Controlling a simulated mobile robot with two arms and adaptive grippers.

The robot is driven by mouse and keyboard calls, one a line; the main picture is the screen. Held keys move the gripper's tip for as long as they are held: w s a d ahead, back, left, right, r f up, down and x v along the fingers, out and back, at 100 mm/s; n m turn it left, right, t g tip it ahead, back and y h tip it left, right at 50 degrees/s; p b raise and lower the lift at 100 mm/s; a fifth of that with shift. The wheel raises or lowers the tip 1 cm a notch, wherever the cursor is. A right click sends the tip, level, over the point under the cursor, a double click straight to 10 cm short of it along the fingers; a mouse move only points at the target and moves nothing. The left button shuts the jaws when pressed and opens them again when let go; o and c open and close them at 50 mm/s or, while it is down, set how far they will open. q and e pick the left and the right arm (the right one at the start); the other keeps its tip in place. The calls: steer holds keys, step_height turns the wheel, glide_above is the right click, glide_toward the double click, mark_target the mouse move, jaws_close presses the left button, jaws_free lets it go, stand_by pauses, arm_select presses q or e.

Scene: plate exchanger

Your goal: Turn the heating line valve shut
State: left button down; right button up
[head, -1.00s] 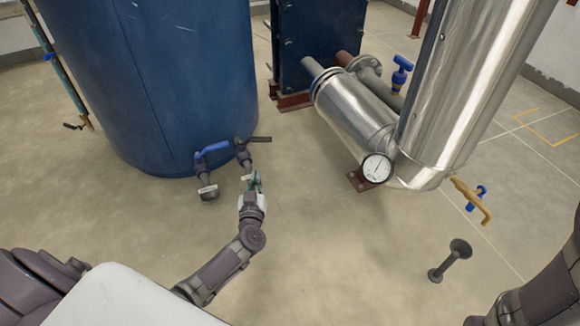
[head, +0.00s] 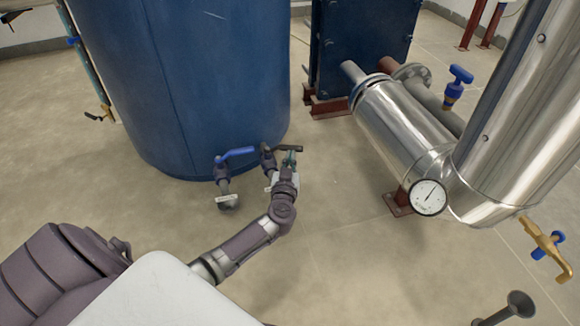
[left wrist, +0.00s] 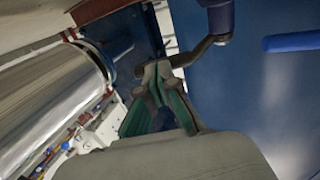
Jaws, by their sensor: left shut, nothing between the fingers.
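Two lever valves sit on pipe stubs low on the blue tank (head: 190,90). One has a blue lever (head: 237,153); the other has a dark lever (head: 290,148) pointing right. I cannot tell from the pictures which is labelled as the heating line. My left gripper (head: 289,158) is at the dark lever, its fingers shut and empty. In the left wrist view the green-padded fingers (left wrist: 160,85) are close to the end of the dark lever (left wrist: 203,48); whether they touch is unclear. The blue lever (left wrist: 290,42) lies to the right there. My right gripper is not in view.
A shiny metal-clad pipe (head: 400,125) with a round gauge (head: 429,197) stands to the right. A blue-handled valve (head: 457,84) and a brass valve (head: 543,247) are near it. A dark blue plate unit (head: 362,50) stands behind. Open floor (head: 345,250) lies in front.

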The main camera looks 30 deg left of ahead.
mark_target(295, 147)
arm_select(q)
steer(key=shift+w+a+r, duration=0.1)
steer(key=shift+w, duration=0.15)
steer(key=w+n+g+y+p, duration=0.2)
steer(key=n+y+p, duration=0.1)
steer(key=w+n+g+y+p, duration=0.1)
steer(key=g+y+p, duration=0.1)
steer(key=shift+w+a, duration=0.15)
steer(key=shift+a, duration=0.2)
steer(key=shift+w+a+n+g+y, duration=0.1)
steer(key=shift+n+g+y, duration=0.2)
steer(key=shift+n+y, duration=0.1)
steer(key=shift+r, duration=0.1)
